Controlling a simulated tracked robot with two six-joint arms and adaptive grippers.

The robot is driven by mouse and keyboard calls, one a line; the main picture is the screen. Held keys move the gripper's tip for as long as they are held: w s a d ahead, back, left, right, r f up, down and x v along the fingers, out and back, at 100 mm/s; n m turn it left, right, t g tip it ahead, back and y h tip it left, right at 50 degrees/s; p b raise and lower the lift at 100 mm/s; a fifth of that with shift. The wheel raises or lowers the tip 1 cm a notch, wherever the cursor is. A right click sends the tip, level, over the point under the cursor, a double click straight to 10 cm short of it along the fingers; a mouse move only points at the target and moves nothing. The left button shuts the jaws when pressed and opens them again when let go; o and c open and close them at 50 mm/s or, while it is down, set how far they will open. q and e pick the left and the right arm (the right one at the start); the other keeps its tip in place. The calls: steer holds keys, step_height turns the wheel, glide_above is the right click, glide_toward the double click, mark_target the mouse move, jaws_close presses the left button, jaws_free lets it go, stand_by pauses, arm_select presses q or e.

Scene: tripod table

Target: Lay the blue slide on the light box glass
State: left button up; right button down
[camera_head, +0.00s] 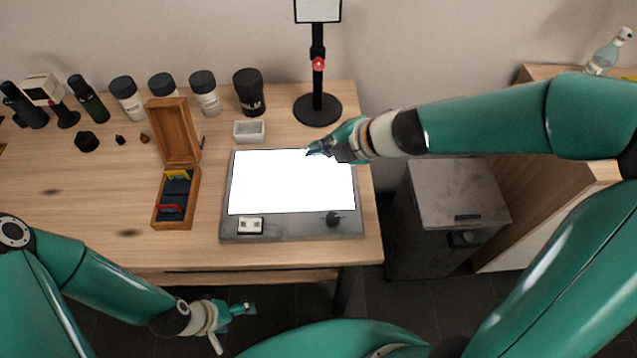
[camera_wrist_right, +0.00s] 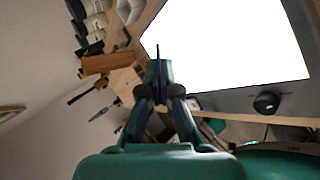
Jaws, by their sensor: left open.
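The light box (camera_head: 290,229) lies on the table with its glass (camera_head: 290,182) lit bright white and bare. My right gripper (camera_head: 312,153) is over the far right part of the glass. In the right wrist view my right gripper (camera_wrist_right: 158,68) has its fingers closed together on the blue slide (camera_wrist_right: 157,51), which shows as a thin dark-blue edge sticking out past the tips. Most of the slide is hidden by the fingers. My left gripper (camera_head: 243,310) is open and empty, low in front of the table's near edge.
An open wooden slide box (camera_head: 173,218) with yellow and red slides stands left of the light box. Behind are a small white tray (camera_head: 249,132), dark-lidded canisters (camera_head: 205,92) and a stand on a round black base (camera_head: 317,110). A black knob (camera_head: 333,218) sits on the light box's front.

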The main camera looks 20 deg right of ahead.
step_height(320, 180, down, 8)
steer(key=b, duration=0.6)
steer(key=shift+f, duration=0.1)
steer(key=c, duration=1.6)
jaws_free()
